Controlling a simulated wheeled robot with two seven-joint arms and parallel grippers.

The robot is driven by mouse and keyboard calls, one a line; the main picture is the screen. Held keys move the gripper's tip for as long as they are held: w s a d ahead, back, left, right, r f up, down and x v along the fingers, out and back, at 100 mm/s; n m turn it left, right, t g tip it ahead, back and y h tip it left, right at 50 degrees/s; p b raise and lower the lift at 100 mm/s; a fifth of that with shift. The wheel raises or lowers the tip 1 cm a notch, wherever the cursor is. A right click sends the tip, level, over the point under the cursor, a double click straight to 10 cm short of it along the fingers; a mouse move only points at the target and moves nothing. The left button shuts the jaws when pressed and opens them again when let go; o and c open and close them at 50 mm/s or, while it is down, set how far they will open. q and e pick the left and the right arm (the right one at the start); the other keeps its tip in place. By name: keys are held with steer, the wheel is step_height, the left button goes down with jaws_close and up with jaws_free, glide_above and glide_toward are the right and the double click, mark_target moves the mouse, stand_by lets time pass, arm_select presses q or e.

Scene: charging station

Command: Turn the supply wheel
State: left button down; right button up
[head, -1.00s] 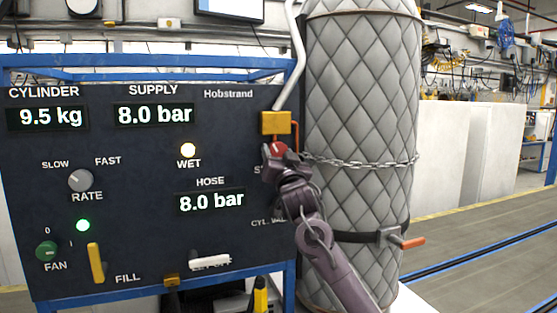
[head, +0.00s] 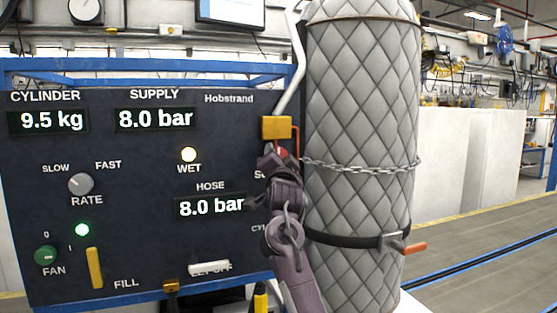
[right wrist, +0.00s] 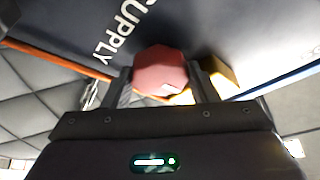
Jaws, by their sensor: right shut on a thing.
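The red supply wheel (right wrist: 160,72) sits at the panel's right side, beside the SUPPLY lettering in the right wrist view. In the head view only a sliver of its red shows above my gripper. My right gripper (right wrist: 162,84) is shut on the wheel, with one finger on either side of it. In the head view my right gripper (head: 275,160) reaches up to the wheel just below a yellow block (head: 276,128). The SUPPLY display (head: 155,119) reads 8.0 bar and the HOSE display (head: 211,206) reads 8.0 bar. My left gripper is not in view.
The dark panel (head: 130,165) also carries a grey RATE knob (head: 81,184), a green FAN knob (head: 46,255), a yellow FILL lever (head: 94,267) and a white handle (head: 209,267). A quilted grey tank (head: 357,110) with a chain (head: 362,166) stands close to the right.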

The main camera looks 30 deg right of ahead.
stand_by(0.3)
steer(key=o, duration=0.9)
steer(key=shift+o, duration=0.4)
steer(key=shift+s+d, duration=0.1)
steer(key=shift+r, duration=0.15)
